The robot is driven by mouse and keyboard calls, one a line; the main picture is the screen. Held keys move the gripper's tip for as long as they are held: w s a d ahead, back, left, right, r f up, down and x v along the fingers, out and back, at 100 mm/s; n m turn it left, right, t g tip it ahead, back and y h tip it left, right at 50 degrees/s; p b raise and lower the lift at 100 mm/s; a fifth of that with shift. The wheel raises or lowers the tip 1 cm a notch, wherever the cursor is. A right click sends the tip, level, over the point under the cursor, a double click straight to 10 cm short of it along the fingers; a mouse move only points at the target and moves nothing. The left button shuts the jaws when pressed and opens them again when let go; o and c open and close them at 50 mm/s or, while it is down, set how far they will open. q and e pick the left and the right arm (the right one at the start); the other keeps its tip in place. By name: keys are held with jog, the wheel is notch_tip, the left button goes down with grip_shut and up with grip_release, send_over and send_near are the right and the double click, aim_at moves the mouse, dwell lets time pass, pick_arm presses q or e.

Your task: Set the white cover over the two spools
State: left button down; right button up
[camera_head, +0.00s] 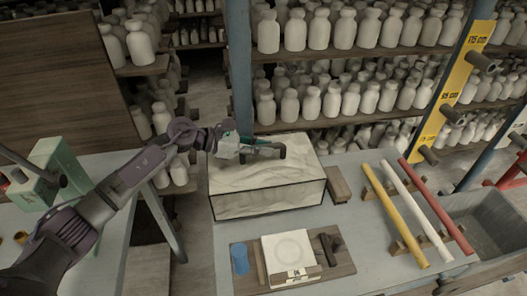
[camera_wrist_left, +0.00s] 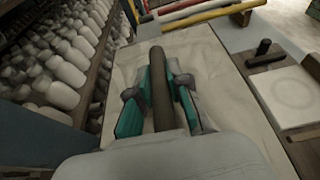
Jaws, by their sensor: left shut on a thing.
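The white cover (camera_head: 265,197) is a box with faint grey marbling and dark edges at the back of the grey table. It looks level, and I cannot tell whether it touches the table. My left gripper (camera_head: 262,148) is over its top, shut on the dark bar handle. In the left wrist view, the teal fingers (camera_wrist_left: 160,85) lie on both sides of the handle (camera_wrist_left: 161,90), above the pale cover top (camera_wrist_left: 215,62). The two spools are not visible; I cannot tell whether they are under the cover. My right gripper is not in view.
A wooden block (camera_head: 339,185) lies close to the cover's right side. In front is a wooden board (camera_head: 245,284) with a white slab (camera_head: 288,250) and blue cup (camera_head: 239,259). Yellow, white and red rods (camera_head: 405,217) lie to the right. Shelves of bottles stand behind.

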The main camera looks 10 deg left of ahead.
pick_arm(q)
jog(key=shift+f, duration=0.95)
jog(key=c, duration=1.1)
grip_release()
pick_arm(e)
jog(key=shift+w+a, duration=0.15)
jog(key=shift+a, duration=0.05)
pick_arm(q)
notch_tip(320, 180, up, 4)
jog(key=b, duration=0.2)
send_over(224, 165)
jog(key=shift+s+f, duration=0.1)
jog(key=shift+s+a+r, duration=0.15)
jog(key=shift+a+r, duration=0.15)
jog(key=shift+a, duration=0.1)
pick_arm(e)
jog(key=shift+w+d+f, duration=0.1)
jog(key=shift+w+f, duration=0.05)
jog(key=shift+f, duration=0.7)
